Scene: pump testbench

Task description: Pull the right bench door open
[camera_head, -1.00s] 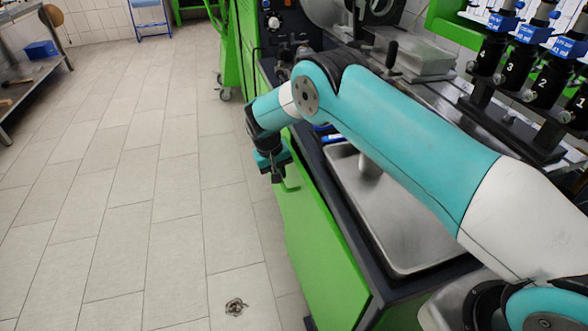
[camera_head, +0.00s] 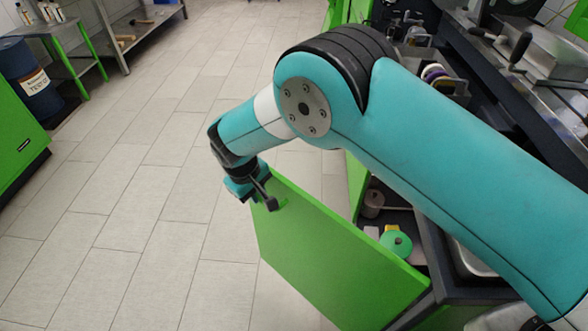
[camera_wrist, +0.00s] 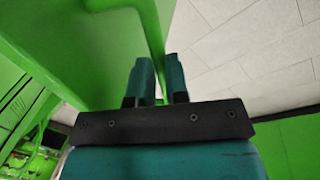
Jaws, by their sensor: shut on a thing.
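The right bench door (camera_head: 325,255) is a flat green panel. In the head view it stands swung out from the bench, with the cabinet inside showing behind it. My gripper (camera_head: 266,198) is at the door's outer upper corner, shut on the green door handle (camera_head: 281,200). In the wrist view the two teal fingers of my gripper (camera_wrist: 160,80) are on either side of the green handle bar (camera_wrist: 154,35). The door's face (camera_wrist: 95,50) fills the left of that view. My forearm hides part of the bench in the head view.
Inside the cabinet are a green round item (camera_head: 396,243) and a brownish roll (camera_head: 373,204). The tiled floor (camera_head: 150,210) left of the door is clear. A green cabinet (camera_head: 18,115) and a blue drum (camera_head: 28,78) stand at the far left.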

